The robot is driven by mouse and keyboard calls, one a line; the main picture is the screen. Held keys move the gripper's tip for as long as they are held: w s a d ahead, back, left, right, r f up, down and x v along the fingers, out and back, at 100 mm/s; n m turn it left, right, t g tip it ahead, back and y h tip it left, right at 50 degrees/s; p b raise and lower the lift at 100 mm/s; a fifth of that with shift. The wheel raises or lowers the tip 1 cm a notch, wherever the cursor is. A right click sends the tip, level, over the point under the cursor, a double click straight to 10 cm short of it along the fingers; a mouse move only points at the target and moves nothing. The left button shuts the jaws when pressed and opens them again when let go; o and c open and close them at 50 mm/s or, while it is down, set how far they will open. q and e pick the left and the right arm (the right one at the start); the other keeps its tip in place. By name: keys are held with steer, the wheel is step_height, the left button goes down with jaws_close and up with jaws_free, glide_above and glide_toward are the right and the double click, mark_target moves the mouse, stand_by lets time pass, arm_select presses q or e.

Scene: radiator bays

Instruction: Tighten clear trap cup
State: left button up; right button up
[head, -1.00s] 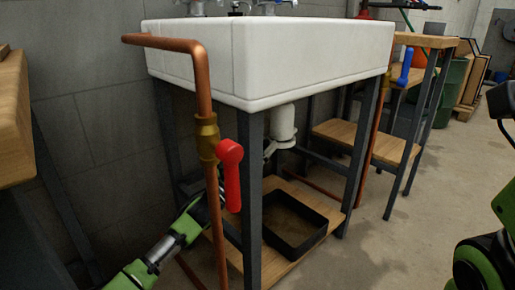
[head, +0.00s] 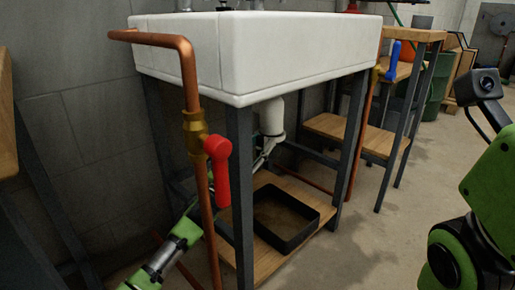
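The white trap (head: 271,117) hangs under the white sink (head: 250,52). Its lower part is small and partly covered, so I cannot make out the clear cup. My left arm comes in from the lower left and passes behind the copper pipe and the sink's front leg. My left gripper (head: 263,153) is under the sink, close to the underside of the trap. I cannot tell whether it touches the trap, and its fingers are too small and hidden to read. My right arm is at the right edge; its gripper is out of the picture.
A copper pipe (head: 190,85) with a red-handled valve (head: 218,170) stands before the sink's front leg (head: 241,190). A black tray (head: 287,238) rests on the wooden lower shelf (head: 262,262). A blue valve handle (head: 394,58) and wooden bench (head: 415,35) are right.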

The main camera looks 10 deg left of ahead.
arm_select(q)
steer(key=v, duration=1.2)
steer(key=shift+f, duration=0.1)
steer(key=shift+c, duration=0.5)
